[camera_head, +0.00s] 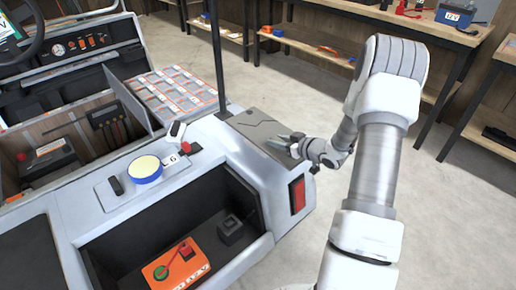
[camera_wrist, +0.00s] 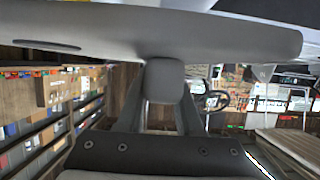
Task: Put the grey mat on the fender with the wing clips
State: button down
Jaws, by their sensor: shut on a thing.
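The grey mat (camera_head: 258,126) is a flat dark grey sheet at the cart's rear corner, over the fender (camera_head: 262,165). I cannot tell whether it rests fully on it. My gripper (camera_head: 290,143) is at the mat's right edge and is shut on it. The wing clips cannot be made out, and the fingertips' contact is hard to see.
A thin black post (camera_head: 217,55) rises beside the mat. An open bay (camera_head: 190,228) below holds an orange box (camera_head: 178,268). Workbenches (camera_head: 400,30) line the back; the floor to the right is clear.

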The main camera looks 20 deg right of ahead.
jog(key=b, duration=0.3)
send_over(260, 154)
notch_tip(260, 154, down, 6)
jog(key=shift+r, duration=0.15)
jog(key=shift+f+b, duration=0.45)
jog(key=shift+f, duration=1.5)
jog(key=shift+f, duration=0.15)
jog(key=c, duration=0.6)
grip_release()
jog(key=shift+o, duration=0.2)
